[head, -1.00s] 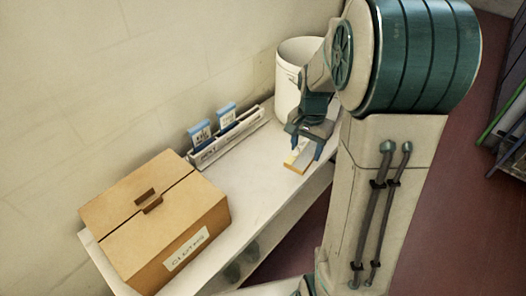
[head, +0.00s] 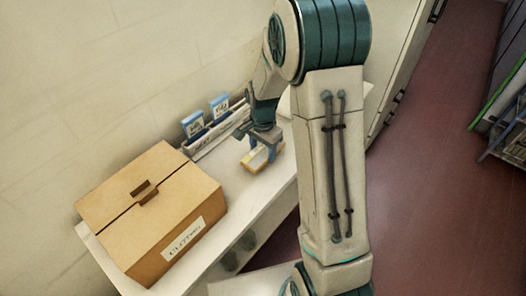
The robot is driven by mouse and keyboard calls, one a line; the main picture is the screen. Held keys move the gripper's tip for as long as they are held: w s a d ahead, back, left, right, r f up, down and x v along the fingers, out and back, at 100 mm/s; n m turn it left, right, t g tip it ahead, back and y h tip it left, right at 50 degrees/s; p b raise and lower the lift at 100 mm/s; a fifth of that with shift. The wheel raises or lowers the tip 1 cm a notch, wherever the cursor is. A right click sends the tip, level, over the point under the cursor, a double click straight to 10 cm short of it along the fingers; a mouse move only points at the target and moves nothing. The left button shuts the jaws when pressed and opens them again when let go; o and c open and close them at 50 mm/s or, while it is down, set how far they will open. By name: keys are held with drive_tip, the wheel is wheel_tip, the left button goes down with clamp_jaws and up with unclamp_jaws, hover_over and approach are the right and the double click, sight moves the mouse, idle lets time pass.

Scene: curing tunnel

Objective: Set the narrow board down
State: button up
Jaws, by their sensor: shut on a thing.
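My gripper (head: 263,150) points down over the white shelf and is shut on the narrow board (head: 253,162). The board is small and pale with an orange-yellow edge, and the fingers hide part of it. It is at or just above the shelf top; I cannot tell whether it touches. The white shelf (head: 236,201) runs along the wall, with bare surface around the board.
A closed cardboard box (head: 152,212) with a label stands at the left end of the shelf. A long narrow rack (head: 218,132) with blue-topped cards stands against the wall behind my gripper. A lower level shows under the shelf.

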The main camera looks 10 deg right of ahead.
drive_tip(key=shift+f, duration=0.85)
drive_tip(key=shift+f, duration=0.25)
drive_tip(key=o, duration=1)
drive_tip(key=shift+r, duration=0.1)
